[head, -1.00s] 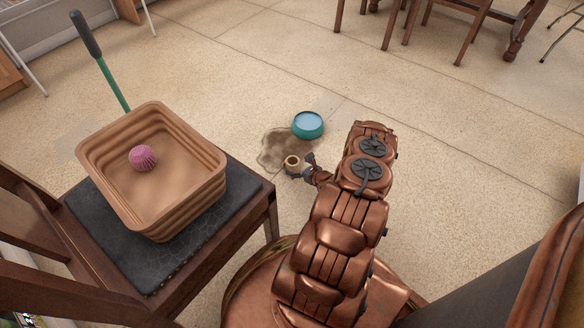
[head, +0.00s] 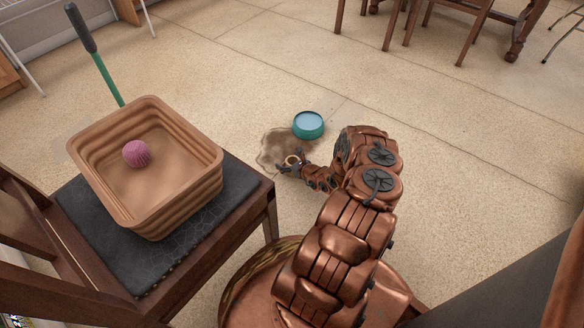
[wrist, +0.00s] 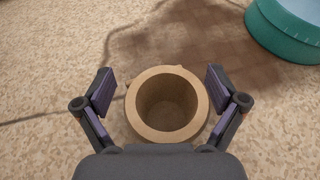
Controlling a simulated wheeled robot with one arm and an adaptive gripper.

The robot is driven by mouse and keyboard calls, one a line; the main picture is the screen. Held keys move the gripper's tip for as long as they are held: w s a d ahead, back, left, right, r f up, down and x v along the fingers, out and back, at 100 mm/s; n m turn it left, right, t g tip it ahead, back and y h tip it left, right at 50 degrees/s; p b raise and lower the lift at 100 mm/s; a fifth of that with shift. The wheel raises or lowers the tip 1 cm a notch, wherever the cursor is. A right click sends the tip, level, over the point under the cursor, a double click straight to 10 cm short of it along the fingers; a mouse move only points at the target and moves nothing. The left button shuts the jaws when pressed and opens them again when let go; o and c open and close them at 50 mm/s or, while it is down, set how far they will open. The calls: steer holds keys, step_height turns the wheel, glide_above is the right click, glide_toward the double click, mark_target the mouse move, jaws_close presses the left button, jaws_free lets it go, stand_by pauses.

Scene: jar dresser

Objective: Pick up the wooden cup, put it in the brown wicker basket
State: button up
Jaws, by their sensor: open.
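The wooden cup (wrist: 167,127) is a light tan, thick-rimmed round vessel, upright with its hollow facing my wrist camera. My gripper (wrist: 162,92) is open, with one finger on each side of the cup and a gap to each. In the head view the cup (head: 292,160) is small and partly hidden by my gripper (head: 289,164), low near the floor. The brown wicker basket (head: 190,193) is square with ribbed sides and stands on a chair at the left. A pink ridged ball (head: 137,153) lies inside it.
A teal bowl of water (head: 308,126) stands on the floor beyond the cup, by a dark wet patch (head: 268,148). The dark-cushioned chair (head: 262,213) stands close at the left. A green-handled tool (head: 108,78) rises behind the basket. Open floor lies to the right.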

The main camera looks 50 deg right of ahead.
steer(key=c, duration=1.3)
steer(key=shift+o, duration=0.2)
